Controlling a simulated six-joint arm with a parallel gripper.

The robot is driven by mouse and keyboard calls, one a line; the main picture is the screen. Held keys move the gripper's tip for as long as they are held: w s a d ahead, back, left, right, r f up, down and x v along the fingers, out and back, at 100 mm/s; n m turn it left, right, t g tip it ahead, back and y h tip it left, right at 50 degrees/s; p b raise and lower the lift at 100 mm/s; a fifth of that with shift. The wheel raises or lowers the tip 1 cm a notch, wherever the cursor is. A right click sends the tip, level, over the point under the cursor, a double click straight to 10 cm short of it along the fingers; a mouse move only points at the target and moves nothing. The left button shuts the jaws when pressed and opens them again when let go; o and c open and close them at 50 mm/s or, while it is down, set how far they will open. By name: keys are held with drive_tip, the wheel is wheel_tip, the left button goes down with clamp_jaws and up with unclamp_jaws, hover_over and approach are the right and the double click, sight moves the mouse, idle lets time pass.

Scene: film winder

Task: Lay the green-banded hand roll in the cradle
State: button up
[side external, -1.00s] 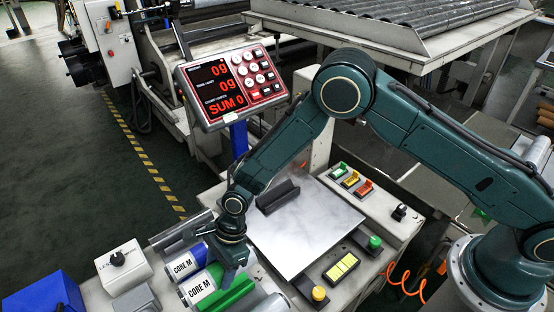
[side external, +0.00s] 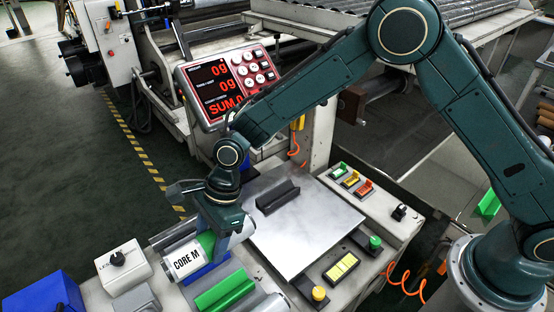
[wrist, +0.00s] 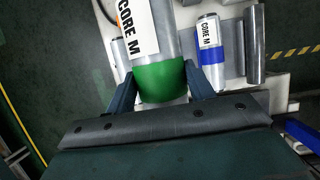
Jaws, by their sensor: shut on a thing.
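The green-banded hand roll (side external: 187,260) is a silver cylinder with a white CORE M label and a green band. My gripper (side external: 214,232) is shut on it at the band and holds it above the rolls at the front left. In the wrist view the green band (wrist: 162,83) lies between the two fingers. The cradle (side external: 278,197) is a dark, empty trough on the steel plate (side external: 300,235), to the right of and behind the roll. The blue-banded roll (wrist: 208,55) lies below; the held roll hides most of it in the side view.
A scale display (side external: 225,85) on a post stands behind the plate. Buttons (side external: 342,267) and coloured switches (side external: 352,180) line the plate's right and front. The plate is clear apart from the cradle.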

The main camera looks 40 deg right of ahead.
idle(0.6)
drive_tip(key=w+d+f, duration=0.3)
drive_tip(key=w+d, duration=0.3)
drive_tip(key=d, duration=0.5)
drive_tip(key=w+d+f, duration=0.4)
drive_tip(key=w+d, duration=0.3)
drive_tip(key=d, duration=0.4)
drive_tip(key=w+d+f, duration=0.4)
drive_tip(key=w+d, duration=0.2)
drive_tip(key=d, duration=0.6)
drive_tip(key=shift+w+f, duration=0.15)
drive_tip(key=shift+w, duration=0.15)
drive_tip(key=shift+f, duration=0.25)
drive_tip(key=shift+f, duration=4.95)
drive_tip(key=o, duration=1.2)
drive_tip(key=shift+o, duration=0.2)
